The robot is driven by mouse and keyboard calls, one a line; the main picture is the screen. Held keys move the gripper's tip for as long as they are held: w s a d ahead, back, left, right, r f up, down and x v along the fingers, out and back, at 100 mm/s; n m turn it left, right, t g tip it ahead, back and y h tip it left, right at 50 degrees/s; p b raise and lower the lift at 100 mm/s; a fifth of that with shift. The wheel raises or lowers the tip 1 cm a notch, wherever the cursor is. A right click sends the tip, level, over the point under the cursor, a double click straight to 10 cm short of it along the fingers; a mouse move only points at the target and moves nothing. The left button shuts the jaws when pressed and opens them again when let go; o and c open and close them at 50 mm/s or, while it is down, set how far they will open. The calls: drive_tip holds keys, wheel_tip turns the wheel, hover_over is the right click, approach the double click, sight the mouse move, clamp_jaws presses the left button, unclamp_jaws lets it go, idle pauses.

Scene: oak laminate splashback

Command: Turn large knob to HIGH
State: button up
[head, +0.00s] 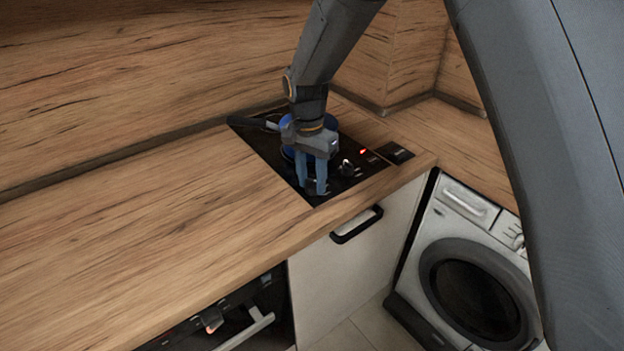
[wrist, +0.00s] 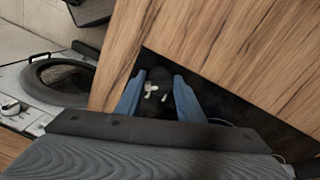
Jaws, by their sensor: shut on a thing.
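My gripper (head: 312,186) points down over the front left part of the black hob (head: 297,187), its two blue fingers at the panel. In the wrist view my gripper (wrist: 158,82) has a finger on each side of a dark round knob with pale marks, the large knob (wrist: 157,101), and is shut on it. This knob is mostly hidden by the fingers in the head view. The setting it points to cannot be read. A smaller-looking knob (head: 347,169) with a pale top stands just right of the fingers.
A blue pan (head: 291,124) with a dark handle (head: 253,123) sits on the hob behind my gripper. A red light (head: 362,152) glows on the panel. The wooden worktop (head: 160,220) is clear to the left. A washing machine (head: 465,270) stands lower right.

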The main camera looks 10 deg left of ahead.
sight(310, 180)
drive_tip(key=shift+a, duration=0.1)
drive_tip(key=o, duration=1)
drive_tip(key=shift+o, duration=0.2)
drive_tip(key=shift+r, duration=0.1)
drive_tip(key=r+b, duration=0.1)
drive_tip(key=r, duration=0.2)
drive_tip(key=r+b, duration=0.1)
drive_tip(key=r, duration=0.3)
drive_tip(key=shift+w+a+r, duration=0.1)
drive_tip(key=shift+a+r, duration=0.1)
drive_tip(key=shift+r, duration=0.1)
